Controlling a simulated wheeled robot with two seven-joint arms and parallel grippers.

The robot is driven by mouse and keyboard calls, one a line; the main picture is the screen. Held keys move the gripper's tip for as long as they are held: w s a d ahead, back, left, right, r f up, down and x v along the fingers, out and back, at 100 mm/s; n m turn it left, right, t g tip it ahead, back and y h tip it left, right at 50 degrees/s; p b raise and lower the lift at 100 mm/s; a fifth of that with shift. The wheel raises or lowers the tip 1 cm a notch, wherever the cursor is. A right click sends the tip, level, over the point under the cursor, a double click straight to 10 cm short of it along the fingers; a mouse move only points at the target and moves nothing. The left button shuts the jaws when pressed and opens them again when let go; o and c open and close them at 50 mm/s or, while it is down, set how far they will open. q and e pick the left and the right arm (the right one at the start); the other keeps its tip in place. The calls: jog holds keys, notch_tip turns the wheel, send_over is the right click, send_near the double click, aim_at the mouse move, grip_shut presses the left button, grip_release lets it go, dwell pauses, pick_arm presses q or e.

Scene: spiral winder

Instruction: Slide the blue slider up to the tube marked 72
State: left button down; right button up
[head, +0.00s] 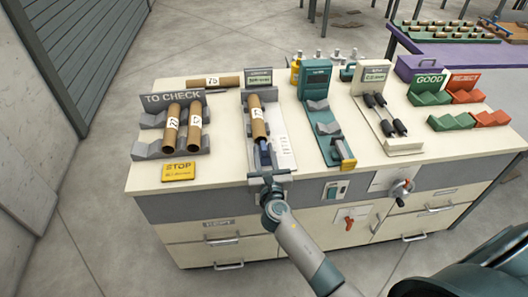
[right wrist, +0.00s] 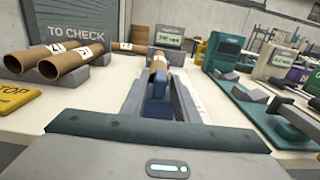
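The blue slider (head: 264,154) sits in the grey channel of a length gauge (head: 280,134), at its near end; it also shows in the right wrist view (right wrist: 158,108). A brown tube (head: 257,120) with a white label lies in the channel just beyond the slider; its number is too small to read surely. Whether slider and tube touch, I cannot tell. My right gripper (head: 268,177) is at the near end of the channel, right behind the slider. My left gripper is out of view.
A "TO CHECK" rack (head: 148,149) on the left holds two labelled tubes, and another tube (head: 213,81) lies behind it. A yellow stop plate (head: 178,172) is in front. A teal gauge (head: 325,130) and a cream fixture (head: 397,140) stand to the right.

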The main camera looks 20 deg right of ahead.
aim_at(262, 143)
grip_shut()
jog(key=shift+x, duration=2.3)
jog(key=shift+o, duration=1.5)
grip_release()
jog(key=shift+s, duration=0.1)
